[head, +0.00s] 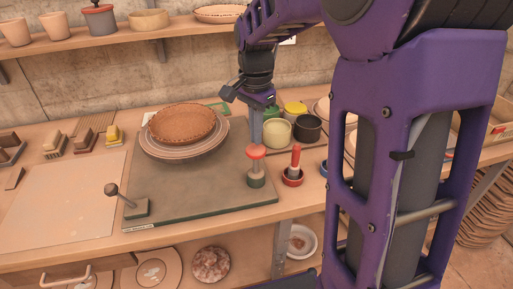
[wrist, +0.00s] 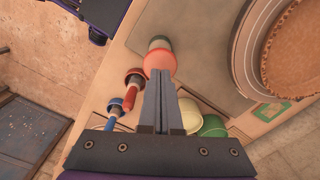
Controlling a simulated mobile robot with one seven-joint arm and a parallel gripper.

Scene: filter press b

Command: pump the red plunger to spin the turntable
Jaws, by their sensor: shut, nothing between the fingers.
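The red plunger (head: 256,151) is a round red knob on a pale stem with a dark green base, at the right front of the grey-green board (head: 190,195). In the wrist view its red knob (wrist: 160,58) shows just beyond my fingertips. The turntable (head: 185,150) is a stack of round pale discs carrying a brown crusted round (head: 183,122). Its rim (wrist: 244,60) is at the upper right of the wrist view. My gripper (head: 257,142) is shut and empty, pointing down just above or against the knob; contact is unclear.
A ball-topped lever (head: 112,190) stands at the board's left front. A red cup with a red-handled tool (head: 294,168) stands close right of the plunger. Several pots, including a yellow-green one (head: 278,131), stand behind. A pale mat (head: 62,205) lies clear at left.

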